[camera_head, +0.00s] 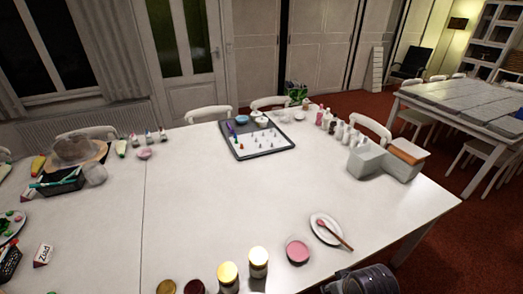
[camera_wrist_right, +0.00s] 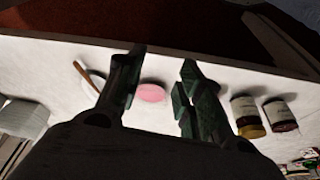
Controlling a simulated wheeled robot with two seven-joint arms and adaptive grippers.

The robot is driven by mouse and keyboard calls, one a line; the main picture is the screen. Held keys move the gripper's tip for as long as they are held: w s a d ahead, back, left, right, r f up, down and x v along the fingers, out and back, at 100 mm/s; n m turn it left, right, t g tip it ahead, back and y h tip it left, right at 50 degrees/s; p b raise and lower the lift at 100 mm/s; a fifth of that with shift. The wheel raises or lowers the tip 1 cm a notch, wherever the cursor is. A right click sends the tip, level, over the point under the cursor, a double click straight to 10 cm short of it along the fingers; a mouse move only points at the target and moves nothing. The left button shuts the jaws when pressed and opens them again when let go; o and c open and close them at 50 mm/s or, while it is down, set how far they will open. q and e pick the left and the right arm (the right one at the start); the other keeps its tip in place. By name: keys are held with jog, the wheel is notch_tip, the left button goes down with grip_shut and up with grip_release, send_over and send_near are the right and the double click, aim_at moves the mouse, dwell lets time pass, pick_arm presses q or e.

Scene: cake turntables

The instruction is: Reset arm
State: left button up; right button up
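My right gripper (camera_wrist_right: 160,72) is open in the right wrist view, with two dark fingers spread apart and nothing held between them. Past the gap between the fingers, a small pink bowl (camera_wrist_right: 151,93) sits on the white table. In the head view, part of my dark right arm or gripper shows at the bottom edge, right of the pink bowl (camera_head: 297,251); its fingertips are not clear there. My left gripper is in neither view.
A white plate (camera_head: 318,236) with a brown-handled utensil lies beside the bowl. A dark tray (camera_head: 283,149) with small pieces, several bottles and grey boxes (camera_head: 366,160) stand farther back. The table's middle (camera_head: 230,205) is clear.

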jog(key=s+d+f+g, duration=0.1)
jog(key=s+f, duration=0.1)
jog(key=f, duration=1.5)
jog(key=s+f, duration=0.3)
jog(key=f, duration=1.5)
jog(key=s+d+f, duration=0.2)
jog(key=s+f, duration=0.7)
jog(key=s, duration=0.1)
jog(key=s+d+f+g+b, duration=0.1)
jog(key=s+d+f, duration=0.1)
jog(key=s+f, duration=0.7)
jog(key=shift+s+f+h, duration=0.15)
jog(key=shift+s+h, duration=0.15)
jog(key=shift+s, duration=0.8)
